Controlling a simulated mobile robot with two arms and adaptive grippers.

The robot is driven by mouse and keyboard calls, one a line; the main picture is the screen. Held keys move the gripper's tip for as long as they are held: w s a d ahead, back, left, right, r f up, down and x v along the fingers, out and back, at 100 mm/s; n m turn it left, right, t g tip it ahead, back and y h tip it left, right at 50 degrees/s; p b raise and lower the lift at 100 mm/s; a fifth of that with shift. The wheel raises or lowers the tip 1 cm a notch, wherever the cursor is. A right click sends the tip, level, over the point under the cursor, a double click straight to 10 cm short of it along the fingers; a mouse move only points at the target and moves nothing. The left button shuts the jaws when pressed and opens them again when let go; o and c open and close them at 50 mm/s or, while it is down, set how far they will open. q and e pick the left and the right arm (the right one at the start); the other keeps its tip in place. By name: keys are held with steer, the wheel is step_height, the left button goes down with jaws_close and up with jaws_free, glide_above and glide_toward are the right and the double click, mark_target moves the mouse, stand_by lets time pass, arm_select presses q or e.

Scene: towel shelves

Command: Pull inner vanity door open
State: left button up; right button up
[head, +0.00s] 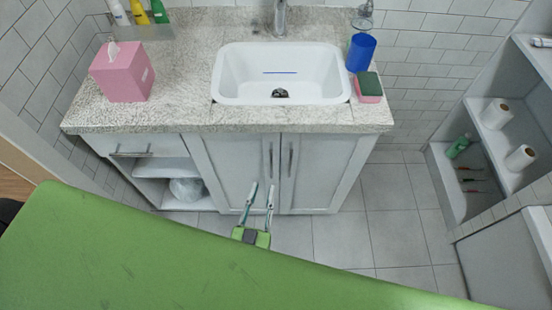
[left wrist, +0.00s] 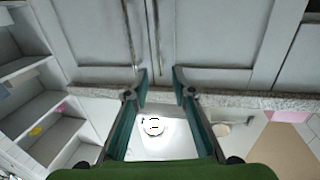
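The white vanity has a left door (head: 228,165) and a right door (head: 325,165), both closed. The left door handle (head: 268,158) and right door handle (head: 290,158) are vertical bars side by side at the middle seam. My left gripper (head: 262,187) is open and empty, low in front of the left door, below the handles. In the left wrist view, turned upside down, my left gripper (left wrist: 161,75) shows its two fingers apart with nothing between them. The doors (left wrist: 215,35) fill the top there. My right gripper is not in view.
The speckled counter (head: 180,100) holds a sink (head: 240,80), a pink tissue box (head: 122,72), a blue cup (head: 361,52) and a sponge holder (head: 368,90). Open shelves (head: 165,168) are left of the doors. A shelf unit (head: 443,165) stands right. Tiled floor (head: 385,215) between is clear.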

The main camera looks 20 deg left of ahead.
mark_target(271, 161)
arm_select(q)
steer(key=w, duration=0.3)
steer(key=w+b, duration=0.1)
steer(key=w, duration=0.3)
steer(key=w+b, duration=0.1)
steer(key=w, duration=0.2)
steer(key=shift+w+a, duration=0.15)
steer(key=shift+a, duration=0.2)
steer(key=shift+w+b, duration=0.35)
steer(key=shift+w, duration=0.45)
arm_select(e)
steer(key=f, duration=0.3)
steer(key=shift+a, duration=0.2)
arm_select(q)
jaws_close()
